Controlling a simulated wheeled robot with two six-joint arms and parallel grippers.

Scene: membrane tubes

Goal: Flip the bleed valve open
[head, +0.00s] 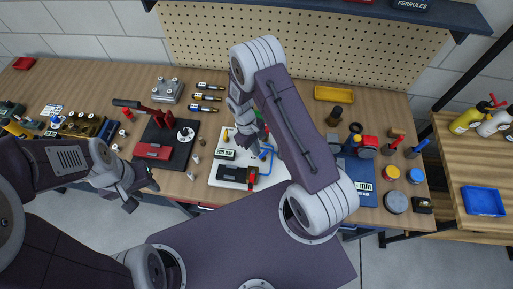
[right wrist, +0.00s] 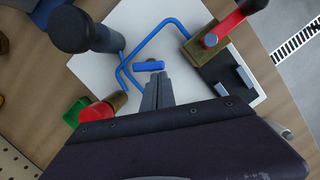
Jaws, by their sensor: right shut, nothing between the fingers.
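A white board (head: 226,174) lies on the workbench with blue tubing (right wrist: 168,22) running over it. A small blue lever (right wrist: 149,66), which looks like the bleed valve's handle, sits on the board. The tips of my right gripper (right wrist: 158,80) are shut and empty, just short of the lever in the right wrist view; I cannot tell whether they touch. In the head view my right arm partly covers this spot. A brass block with a red lever (right wrist: 215,39) stands at the board's edge. My left gripper (head: 142,197) hangs at the bench's front edge, its fingers apart and empty.
A tall dark cylinder (right wrist: 82,30) and a red-brown knob (right wrist: 98,112) stand close to my right gripper. A display block (head: 224,155) sits on the board. A red press (head: 153,150) stands to the left, and a blue mat (head: 362,187) lies to the right.

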